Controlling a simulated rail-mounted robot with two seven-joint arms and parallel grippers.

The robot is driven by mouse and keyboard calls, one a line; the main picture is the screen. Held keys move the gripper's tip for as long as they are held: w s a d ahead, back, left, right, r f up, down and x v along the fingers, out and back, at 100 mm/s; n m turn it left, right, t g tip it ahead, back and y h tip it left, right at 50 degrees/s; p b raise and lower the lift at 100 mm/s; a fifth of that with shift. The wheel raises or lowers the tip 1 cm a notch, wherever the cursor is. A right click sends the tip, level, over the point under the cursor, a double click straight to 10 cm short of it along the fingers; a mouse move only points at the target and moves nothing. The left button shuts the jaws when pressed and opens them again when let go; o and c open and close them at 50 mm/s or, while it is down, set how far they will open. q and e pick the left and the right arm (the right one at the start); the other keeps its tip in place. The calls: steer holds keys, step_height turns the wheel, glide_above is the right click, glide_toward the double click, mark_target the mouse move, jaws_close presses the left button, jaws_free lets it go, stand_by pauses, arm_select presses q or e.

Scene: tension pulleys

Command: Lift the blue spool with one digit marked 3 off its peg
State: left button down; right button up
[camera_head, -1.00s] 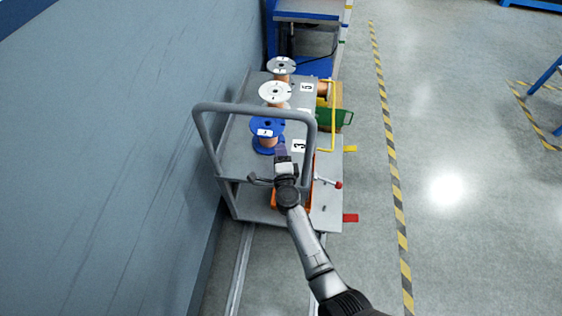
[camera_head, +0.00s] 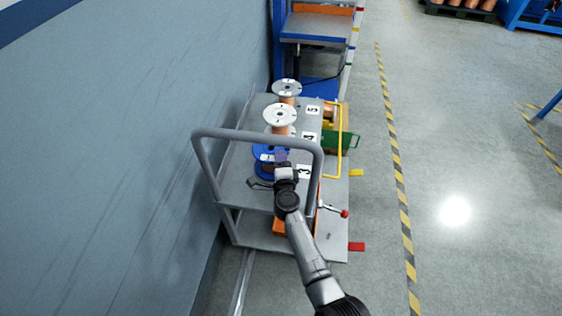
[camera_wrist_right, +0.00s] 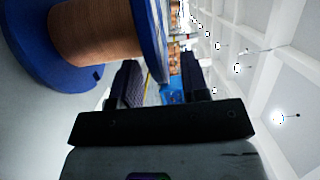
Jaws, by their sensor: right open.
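The blue spool (camera_head: 262,168), wound with copper-coloured wire, stands on the cart beside the cart's label 3 (camera_head: 304,171). A white tag lies on its upper flange, its digit too small to read. My right gripper (camera_head: 281,157) is open at the spool's near right side and hides part of it. In the right wrist view, the spool (camera_wrist_right: 97,35) fills the upper left. Its blue upper flange reaches in between the two open fingers (camera_wrist_right: 160,82); I cannot tell whether they touch it. The peg is hidden. My left gripper is out of view.
The grey cart (camera_head: 235,182) has a tall handle (camera_head: 255,136) arching close to my right arm. A white-topped spool (camera_head: 280,116) and a grey-topped spool (camera_head: 286,88) stand farther back. A green bin (camera_head: 340,140) is to the right. The wall (camera_head: 110,150) is close on the left.

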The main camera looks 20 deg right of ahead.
steer(key=shift+c, duration=0.3)
jaws_close()
steer(key=shift+r, duration=0.2)
steer(key=shift+r+p, duration=0.55)
steer(key=shift+p, duration=0.15)
steer(key=shift+r+p, duration=0.6)
steer(key=shift+p, duration=0.05)
steer(key=shift+r+p, duration=0.5)
steer(key=shift+p, duration=0.1)
stand_by(0.3)
stand_by(0.8)
steer(key=shift+r, duration=0.15)
